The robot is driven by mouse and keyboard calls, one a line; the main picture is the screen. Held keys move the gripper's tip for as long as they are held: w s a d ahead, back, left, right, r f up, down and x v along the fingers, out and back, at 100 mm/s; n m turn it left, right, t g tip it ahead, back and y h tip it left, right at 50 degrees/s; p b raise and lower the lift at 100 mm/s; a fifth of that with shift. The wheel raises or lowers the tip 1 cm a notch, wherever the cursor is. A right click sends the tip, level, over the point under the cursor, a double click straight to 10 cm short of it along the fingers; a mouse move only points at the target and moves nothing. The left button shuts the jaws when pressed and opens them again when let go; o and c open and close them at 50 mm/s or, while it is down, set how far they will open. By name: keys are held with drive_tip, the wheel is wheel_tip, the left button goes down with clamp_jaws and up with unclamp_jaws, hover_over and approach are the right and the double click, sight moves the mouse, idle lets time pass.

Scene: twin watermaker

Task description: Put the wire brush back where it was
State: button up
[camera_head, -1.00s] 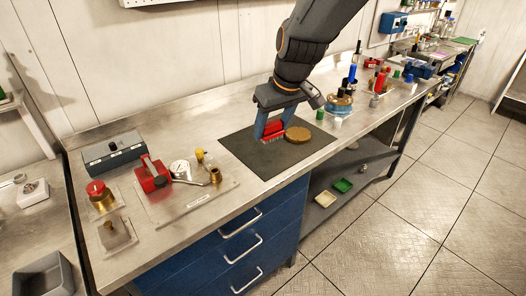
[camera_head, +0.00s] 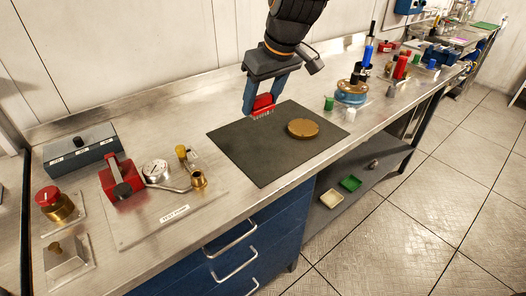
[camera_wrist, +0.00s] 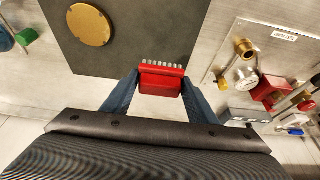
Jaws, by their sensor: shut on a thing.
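The wire brush has a red block and a row of pale bristles (camera_head: 263,103). My gripper (camera_head: 264,101) is shut on it, with a blue finger on each side. In the head view the brush is over the back edge of the dark mat (camera_head: 245,155), bristles down; it looks raised a little, but the exact gap is hard to tell. In the wrist view the brush (camera_wrist: 160,80) sits between the fingertips (camera_wrist: 160,83), its bristles pointing towards the mat.
A round brass disc (camera_head: 303,128) lies on the mat's right part. A test-pump plate (camera_head: 170,212) with a gauge and red block is to the left. A blue-based fitting (camera_head: 352,92) and a green cap (camera_head: 329,103) stand to the right. Bare steel bench lies behind the mat.

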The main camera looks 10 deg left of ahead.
sight(262, 107)
drive_tip(key=f, duration=0.1)
drive_tip(key=w+f+b, duration=0.1)
drive_tip(key=f+b, duration=0.1)
drive_tip(key=shift+w, duration=0.25)
drive_tip(key=shift+a+f+p, duration=0.1)
drive_tip(key=shift+f+p, duration=0.3)
drive_tip(key=shift+f, duration=4.6)
drive_tip(key=shift+f, duration=0.1)
drive_tip(key=o, duration=1)
drive_tip(key=shift+r, duration=0.25)
drive_tip(key=b+v, duration=0.1)
drive_tip(key=v, duration=1)
drive_tip(key=shift+r+b, duration=0.3)
